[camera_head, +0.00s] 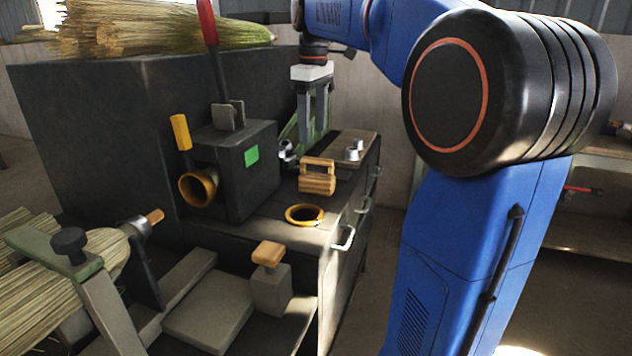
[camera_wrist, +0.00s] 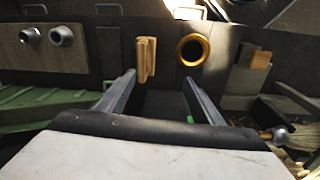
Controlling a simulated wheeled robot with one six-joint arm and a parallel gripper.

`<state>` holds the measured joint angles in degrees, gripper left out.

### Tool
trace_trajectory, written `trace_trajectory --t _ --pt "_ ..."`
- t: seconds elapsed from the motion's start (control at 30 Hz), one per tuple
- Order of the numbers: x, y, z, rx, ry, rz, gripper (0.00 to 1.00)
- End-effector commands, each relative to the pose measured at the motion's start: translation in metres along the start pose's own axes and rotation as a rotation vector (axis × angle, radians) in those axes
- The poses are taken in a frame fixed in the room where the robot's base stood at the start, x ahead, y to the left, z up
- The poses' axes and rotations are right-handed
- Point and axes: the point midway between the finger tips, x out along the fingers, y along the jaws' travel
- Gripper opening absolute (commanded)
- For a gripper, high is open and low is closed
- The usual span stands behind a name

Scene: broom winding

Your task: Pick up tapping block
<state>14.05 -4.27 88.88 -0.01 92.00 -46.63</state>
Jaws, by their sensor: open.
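The tapping block appears to be the ribbed wooden block with a handle (camera_head: 317,184), on the dark bench top. It also shows in the wrist view (camera_wrist: 146,60), just beyond and between the fingertips, nearer the left finger. My gripper (camera_head: 313,135) is open and empty, pointing down above the bench, behind the block in the head view. Its two grey fingers also show in the wrist view (camera_wrist: 159,78). Block and fingers look apart.
A brass ring (camera_head: 304,215) lies near the block. A dark box (camera_head: 240,165) with a red lever stands left of it. Two metal cups (camera_head: 352,151) sit on a board at right. A wooden-topped grey post (camera_head: 269,285) stands lower in front. Straw bundles lie at left.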

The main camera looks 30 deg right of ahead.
Motion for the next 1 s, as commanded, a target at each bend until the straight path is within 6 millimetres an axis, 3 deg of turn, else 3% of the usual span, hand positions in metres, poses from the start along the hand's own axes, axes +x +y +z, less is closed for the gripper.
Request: trace_trajectory --t 0.03,0.2,0.4,1.0 --pt "-0.003 0.014 -0.005 -0.017 -0.010 -0.010 0.61" --pt "-0.012 0.040 -0.014 -0.072 -0.031 -0.035 0.61" --pt "-0.010 0.050 -0.016 -0.094 -0.039 -0.046 0.61" --pt "0.089 0.045 -0.011 -0.094 -0.040 -0.046 0.61"
